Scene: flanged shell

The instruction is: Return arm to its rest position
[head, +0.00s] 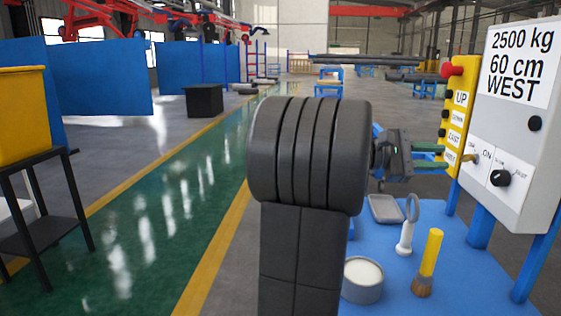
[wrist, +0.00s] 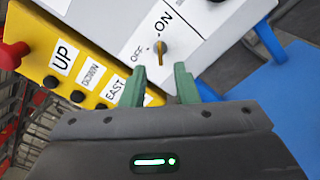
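My gripper (head: 445,157) is at the right in the head view, level with the control panel. In the wrist view my gripper (wrist: 160,76) has its two green fingers spread apart, with nothing between them. Just beyond the fingertips is a small yellow switch knob (wrist: 160,52) on the white control box (wrist: 205,35), between the labels ON and OFF. The fingers look apart from the knob. My dark arm fills the middle of the head view and hides part of the floor behind it.
A yellow button strip (head: 459,125) with a red button (head: 452,69) stands beside the box. Below, a blue table (head: 440,285) bears a round tin (head: 362,280), a brush (head: 428,262), a magnifier-like tool (head: 407,228) and a grey tray (head: 386,208).

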